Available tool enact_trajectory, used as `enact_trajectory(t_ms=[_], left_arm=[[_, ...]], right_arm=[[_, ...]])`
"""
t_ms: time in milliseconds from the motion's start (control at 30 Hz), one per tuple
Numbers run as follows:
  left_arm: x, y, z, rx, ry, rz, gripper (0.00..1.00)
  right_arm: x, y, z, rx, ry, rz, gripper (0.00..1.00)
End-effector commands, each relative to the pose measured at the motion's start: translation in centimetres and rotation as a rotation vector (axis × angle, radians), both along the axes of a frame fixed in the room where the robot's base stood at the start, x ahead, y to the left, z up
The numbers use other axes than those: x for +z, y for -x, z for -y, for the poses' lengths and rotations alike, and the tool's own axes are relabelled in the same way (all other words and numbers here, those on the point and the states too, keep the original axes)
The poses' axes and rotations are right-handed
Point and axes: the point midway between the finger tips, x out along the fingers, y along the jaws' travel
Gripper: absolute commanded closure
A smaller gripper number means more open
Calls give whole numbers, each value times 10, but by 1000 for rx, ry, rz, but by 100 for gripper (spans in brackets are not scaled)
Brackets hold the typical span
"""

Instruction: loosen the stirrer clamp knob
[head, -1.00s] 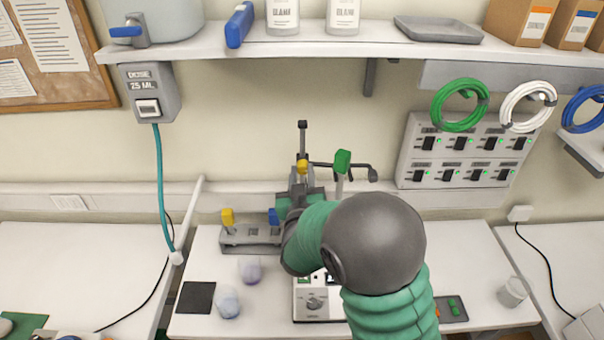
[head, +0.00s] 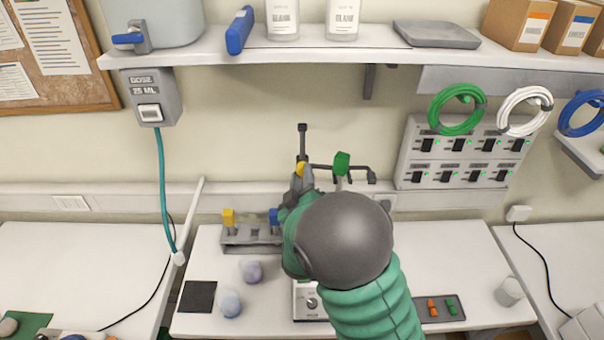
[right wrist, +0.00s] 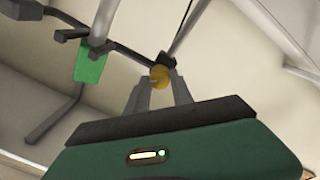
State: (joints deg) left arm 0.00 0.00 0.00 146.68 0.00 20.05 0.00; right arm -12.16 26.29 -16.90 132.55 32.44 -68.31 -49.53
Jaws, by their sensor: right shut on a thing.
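The yellow stirrer clamp knob (head: 301,169) sits on the dark upright rod of the stand (head: 302,140). My right gripper (head: 298,180) is at the knob, mostly hidden behind my arm in the head view. In the right wrist view the two grey fingers (right wrist: 160,86) meet the yellow knob (right wrist: 159,76) and are shut on it. A dark crossbar (head: 325,167) runs right from the rod and carries a green clamp piece (head: 342,162), which also shows in the right wrist view (right wrist: 91,64). My left gripper is not in view.
A grey rack with a yellow-topped item (head: 229,217) and a blue-topped one (head: 273,217) stands left of my arm. Two small pale flasks (head: 251,270) stand on the bench. A device with a dial (head: 311,302) is partly hidden below my arm. A shelf (head: 330,51) hangs above.

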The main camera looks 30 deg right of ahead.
Motion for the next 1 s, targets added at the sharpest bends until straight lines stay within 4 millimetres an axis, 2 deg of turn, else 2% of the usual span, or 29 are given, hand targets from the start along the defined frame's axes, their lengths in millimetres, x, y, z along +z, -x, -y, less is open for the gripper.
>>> enact_trajectory(t_ms=[700,1000], left_arm=[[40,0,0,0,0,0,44],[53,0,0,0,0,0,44]], right_arm=[[2,-1,-1,1,576,-352,100],[1,-1,-1,1,758,-460,100]])
